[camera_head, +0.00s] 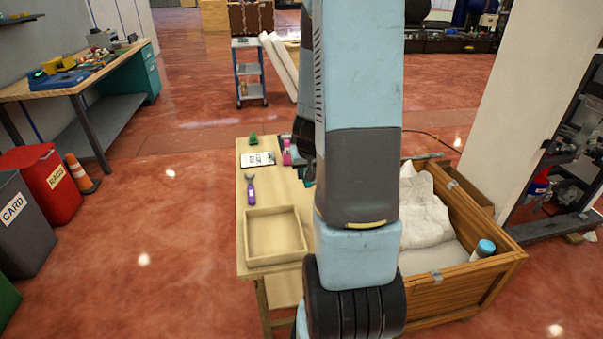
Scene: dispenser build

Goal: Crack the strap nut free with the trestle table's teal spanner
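The trestle table (285,199) stands in front of me, its right side hidden behind my arm. A small sliver of teal (309,183) shows beside my arm, below the dark end of my gripper (305,165); I cannot tell whether it is the teal spanner or whether the gripper touches it. The fingers are mostly hidden, so their opening cannot be seen. A purple-handled spanner (251,190) lies on the table left of the gripper. I cannot make out the strap nut. A wooden crate (460,290) with metal fittings stands right of my arm.
A shallow wooden tray (250,259) sits on the table's near end. A printed card (257,158), a pink item (287,152) and a small green item (253,140) lie farther back. The crate holds white wrapping (426,213) and a blue-capped bottle (483,250). Floor left of the table is clear.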

